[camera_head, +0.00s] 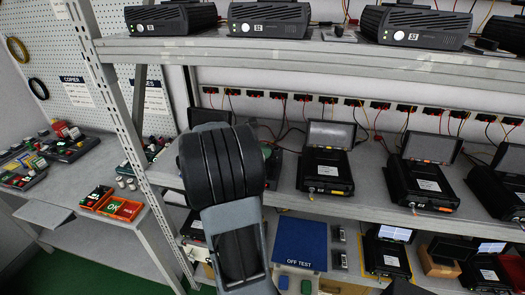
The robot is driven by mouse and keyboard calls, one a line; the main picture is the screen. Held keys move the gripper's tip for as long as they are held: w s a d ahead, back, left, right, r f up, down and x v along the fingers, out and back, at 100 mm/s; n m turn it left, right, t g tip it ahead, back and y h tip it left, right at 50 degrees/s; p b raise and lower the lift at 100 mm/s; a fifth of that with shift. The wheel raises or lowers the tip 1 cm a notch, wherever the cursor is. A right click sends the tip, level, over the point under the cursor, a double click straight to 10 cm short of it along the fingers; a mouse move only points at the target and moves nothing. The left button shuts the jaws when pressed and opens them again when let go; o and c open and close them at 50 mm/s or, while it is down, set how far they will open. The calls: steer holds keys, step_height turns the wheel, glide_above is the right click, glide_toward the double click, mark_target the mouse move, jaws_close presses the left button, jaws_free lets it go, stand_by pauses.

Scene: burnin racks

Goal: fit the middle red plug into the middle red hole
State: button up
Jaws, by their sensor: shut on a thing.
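My arm fills the middle of the view and ends in front of the shelf. My gripper's fingers are hidden behind it, so I cannot see what they hold. A dark unit with green and red parts (270,163) shows partly behind the arm, on the middle shelf. Most of it is covered, and I cannot make out a red hole on it. I cannot single out the middle red plug anywhere. Small red parts (73,132) show among the button panels on the left bench, too small to identify.
Black units with raised screens (326,172) stand along the middle shelf (372,205), right of my arm. Black boxes (268,19) line the upper shelf. A rack post (117,105) stands left of my arm. A blue "OFF TEST" mat (300,240) lies below. Orange trays (122,209) sit on the left bench.

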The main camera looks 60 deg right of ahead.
steer(key=shift+r+p, duration=0.4)
steer(key=shift+p, duration=0.1)
steer(key=shift+d+r, duration=0.2)
steer(key=shift+r, duration=0.1)
steer(key=d+r, duration=0.2)
steer(key=w+d+r+p, duration=0.1)
steer(key=d+r, duration=0.1)
steer(key=w+d+r, duration=0.1)
steer(key=shift+d+r, duration=0.4)
steer(key=shift+f, duration=1.65)
steer(key=shift+f, duration=0.4)
stand_by(0.4)
steer(key=shift+f+b, duration=0.45)
steer(key=shift+f, duration=0.75)
stand_by(1.7)
steer(key=o, duration=1.3)
